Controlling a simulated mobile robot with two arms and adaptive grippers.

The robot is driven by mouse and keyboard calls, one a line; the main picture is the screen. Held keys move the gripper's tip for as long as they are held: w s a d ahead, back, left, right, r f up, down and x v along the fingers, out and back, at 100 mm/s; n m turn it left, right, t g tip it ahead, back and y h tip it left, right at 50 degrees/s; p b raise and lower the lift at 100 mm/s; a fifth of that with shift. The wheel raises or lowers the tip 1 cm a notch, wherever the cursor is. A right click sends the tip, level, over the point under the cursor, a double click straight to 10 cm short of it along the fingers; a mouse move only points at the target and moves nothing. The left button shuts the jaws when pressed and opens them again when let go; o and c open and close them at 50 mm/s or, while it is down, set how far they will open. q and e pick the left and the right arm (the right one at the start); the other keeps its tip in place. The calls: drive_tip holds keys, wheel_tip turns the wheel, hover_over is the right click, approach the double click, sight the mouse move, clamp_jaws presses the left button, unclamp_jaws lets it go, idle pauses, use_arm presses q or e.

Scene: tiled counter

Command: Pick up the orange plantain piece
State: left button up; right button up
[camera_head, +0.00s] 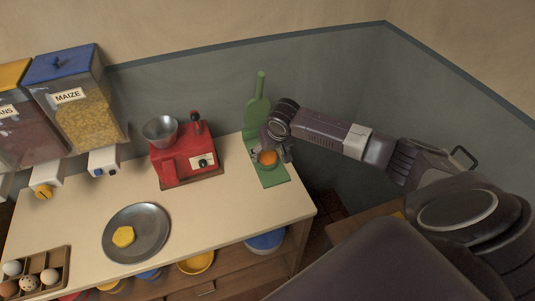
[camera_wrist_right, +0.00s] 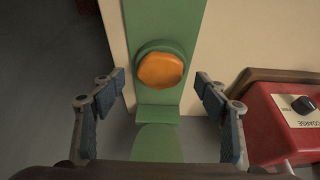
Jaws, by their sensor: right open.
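The orange plantain piece (camera_head: 268,157) sits on a green press (camera_head: 272,178) at the right end of the counter. In the right wrist view the orange piece (camera_wrist_right: 160,70) lies in a round green seat, beyond my fingertips and between their lines. My right gripper (camera_wrist_right: 160,90) is open, with one finger on each side of the green press and nothing between them. In the head view my right gripper (camera_head: 275,148) is close over the press and hides part of it. My left gripper is not in view.
A red grinder (camera_head: 182,162) with a metal hopper stands left of the press. A grey plate (camera_head: 149,224) holds a yellow piece (camera_head: 123,236). An egg tray (camera_head: 55,264) is at the front left. Dispensers hang on the wall. The counter's right edge is near the press.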

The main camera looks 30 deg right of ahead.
drive_tip(key=shift+x, duration=1.05)
drive_tip(key=c, duration=1.2)
drive_tip(key=shift+r, duration=0.15)
drive_tip(key=shift+c, duration=0.2)
